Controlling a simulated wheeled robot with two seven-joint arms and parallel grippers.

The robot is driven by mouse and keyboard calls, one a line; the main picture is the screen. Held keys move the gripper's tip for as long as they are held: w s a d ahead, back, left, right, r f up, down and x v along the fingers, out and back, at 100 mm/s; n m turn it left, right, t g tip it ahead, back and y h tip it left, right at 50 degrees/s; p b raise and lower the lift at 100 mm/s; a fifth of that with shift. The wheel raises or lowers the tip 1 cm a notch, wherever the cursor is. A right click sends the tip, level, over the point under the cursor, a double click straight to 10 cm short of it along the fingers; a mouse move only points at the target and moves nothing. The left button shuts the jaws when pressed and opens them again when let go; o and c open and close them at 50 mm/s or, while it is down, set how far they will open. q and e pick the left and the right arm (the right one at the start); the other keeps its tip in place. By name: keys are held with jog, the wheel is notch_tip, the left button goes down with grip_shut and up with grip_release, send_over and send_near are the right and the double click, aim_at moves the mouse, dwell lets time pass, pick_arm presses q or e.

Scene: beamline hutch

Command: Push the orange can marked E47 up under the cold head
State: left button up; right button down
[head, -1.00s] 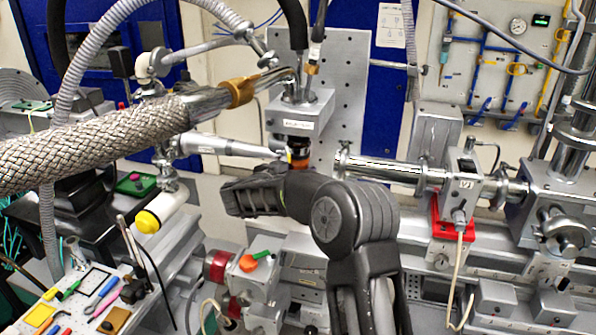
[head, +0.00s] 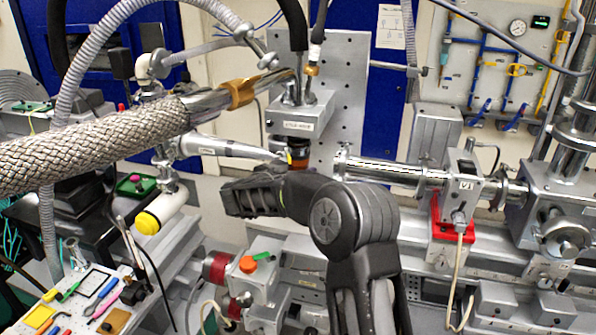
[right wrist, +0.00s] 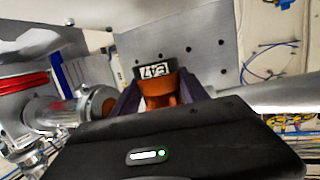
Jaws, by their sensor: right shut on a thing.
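The orange can (head: 298,162) is just below the grey cold head block (head: 302,122), with a dark band around its upper part. In the right wrist view the can (right wrist: 160,86) shows its dark rim with a white E47 label, orange below. My right gripper (right wrist: 160,94) is shut on the can, one dark finger on each side. In the head view my dark right arm hides the fingers and the can's lower part. I cannot tell whether the can's top touches the cold head. My left gripper is not in view.
A horizontal steel beam pipe (head: 390,172) lies right of the can, and a tapered nozzle (head: 225,147) points at it from the left. A perforated grey plate (head: 346,85) stands behind. A thick braided hose (head: 95,145) crosses the left side. Small tools lie on a tray at lower left.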

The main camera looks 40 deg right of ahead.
jog(key=shift+r, duration=0.45)
dwell(0.5)
jog(key=c, duration=1.1)
grip_release()
jog(key=shift+o, duration=0.9)
jog(key=o, duration=0.5)
jog(key=shift+s+r, duration=0.1)
jog(key=shift+r, duration=0.05)
jog(key=shift+o, duration=0.2)
jog(key=c, duration=0.3)
jog(key=shift+o, duration=0.6)
